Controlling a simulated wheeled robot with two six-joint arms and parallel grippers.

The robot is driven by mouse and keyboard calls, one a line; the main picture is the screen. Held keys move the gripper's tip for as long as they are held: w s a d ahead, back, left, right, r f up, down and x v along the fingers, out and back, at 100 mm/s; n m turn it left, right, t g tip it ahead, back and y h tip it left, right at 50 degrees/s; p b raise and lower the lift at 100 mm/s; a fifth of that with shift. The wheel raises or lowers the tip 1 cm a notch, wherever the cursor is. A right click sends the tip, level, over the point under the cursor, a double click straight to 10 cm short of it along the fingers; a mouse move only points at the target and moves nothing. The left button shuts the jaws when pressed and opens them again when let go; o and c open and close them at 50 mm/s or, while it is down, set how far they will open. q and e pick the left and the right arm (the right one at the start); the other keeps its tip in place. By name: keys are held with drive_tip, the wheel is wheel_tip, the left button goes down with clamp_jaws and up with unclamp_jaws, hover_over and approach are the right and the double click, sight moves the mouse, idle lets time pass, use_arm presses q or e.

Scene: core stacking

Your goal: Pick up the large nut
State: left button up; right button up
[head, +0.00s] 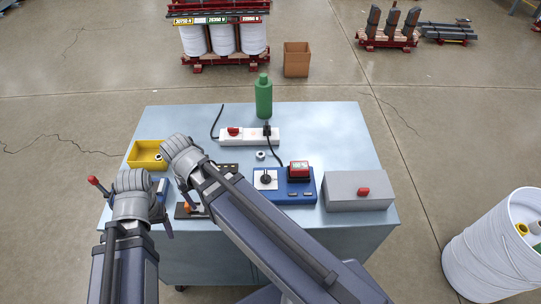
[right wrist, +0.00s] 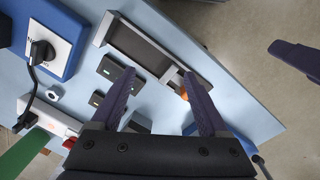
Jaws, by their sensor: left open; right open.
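A small silver ring-shaped nut (head: 261,155) lies flat on the blue table, below the power strip. It also shows at the left of the right wrist view (right wrist: 54,94). A small round piece (head: 158,157) sits in the yellow bin; I cannot tell whether it is a nut.
A yellow bin (head: 147,148), power strip (head: 262,136), green bottle (head: 264,97), blue switch box (head: 298,187) and grey box (head: 358,192) stand on the table (head: 330,130). The table's back right is clear.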

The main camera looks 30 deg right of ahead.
drive_tip(key=w+d+m, duration=1)
drive_tip(key=d, duration=0.4)
drive_tip(key=m+y, duration=0.1)
drive_tip(key=m, duration=0.8)
approach(261, 154)
drive_tip(key=shift+d+f+b, duration=0.3)
drive_tip(key=shift+d+f, duration=0.05)
drive_tip(key=f+b, duration=0.8)
drive_tip(key=shift+s+a, duration=0.15)
drive_tip(key=shift+a, duration=0.2)
drive_tip(key=shift+r, duration=0.1)
clamp_jaws()
